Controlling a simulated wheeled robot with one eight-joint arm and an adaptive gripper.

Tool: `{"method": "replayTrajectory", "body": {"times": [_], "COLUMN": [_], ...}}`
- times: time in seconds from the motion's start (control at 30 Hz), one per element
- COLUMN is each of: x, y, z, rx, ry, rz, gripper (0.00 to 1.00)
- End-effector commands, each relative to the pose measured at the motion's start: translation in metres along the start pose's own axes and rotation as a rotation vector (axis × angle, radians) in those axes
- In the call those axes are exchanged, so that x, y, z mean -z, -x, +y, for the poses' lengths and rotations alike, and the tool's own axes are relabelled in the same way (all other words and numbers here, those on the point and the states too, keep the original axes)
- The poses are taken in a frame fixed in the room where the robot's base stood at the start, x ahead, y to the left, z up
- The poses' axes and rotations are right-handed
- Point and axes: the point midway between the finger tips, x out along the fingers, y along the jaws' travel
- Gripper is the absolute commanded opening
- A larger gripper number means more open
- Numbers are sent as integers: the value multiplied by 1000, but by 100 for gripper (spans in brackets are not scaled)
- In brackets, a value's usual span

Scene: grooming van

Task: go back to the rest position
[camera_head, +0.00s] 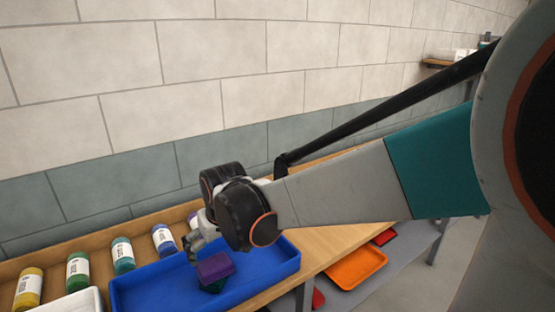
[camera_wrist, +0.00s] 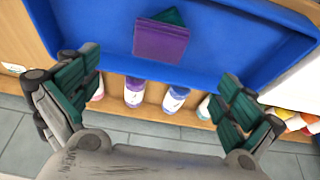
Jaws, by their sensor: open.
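My gripper (camera_wrist: 160,97) is open and empty in the wrist view, its two green-padded fingers spread wide apart. In the head view my gripper (camera_head: 194,245) is over the blue tray (camera_head: 130,289), partly hidden by my wrist. A purple block (camera_head: 215,266) lies in the tray, on or against a dark green piece (camera_head: 214,286). In the wrist view the purple block (camera_wrist: 160,41) and the green piece (camera_wrist: 172,16) lie beyond the fingertips, apart from them. Whether the two pieces are stacked or only overlap is hard to tell.
Several bottles, such as a yellow one (camera_head: 28,288) and a teal one (camera_head: 122,256), stand along the wall behind the tray. A white container (camera_head: 72,302) is left of the tray. An orange tray (camera_head: 356,266) sits on the lower shelf. The bench right of the blue tray is clear.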

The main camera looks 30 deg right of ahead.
Motion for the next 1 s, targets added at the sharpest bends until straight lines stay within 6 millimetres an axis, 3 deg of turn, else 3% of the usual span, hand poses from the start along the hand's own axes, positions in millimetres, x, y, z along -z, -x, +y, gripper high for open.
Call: {"method": "replayTrajectory", "body": {"times": [0.27, 0.6, 0.8, 1.0], "x": [-26, -85, -118, -135], "y": [36, 89, 105, 110], "z": [0, 1, 1, 1], "rx": [1, 2, 2, 2], "ry": [1, 2, 4, 4], "rz": [44, 142, 194, 223], "gripper": [100, 100, 100, 100]}}
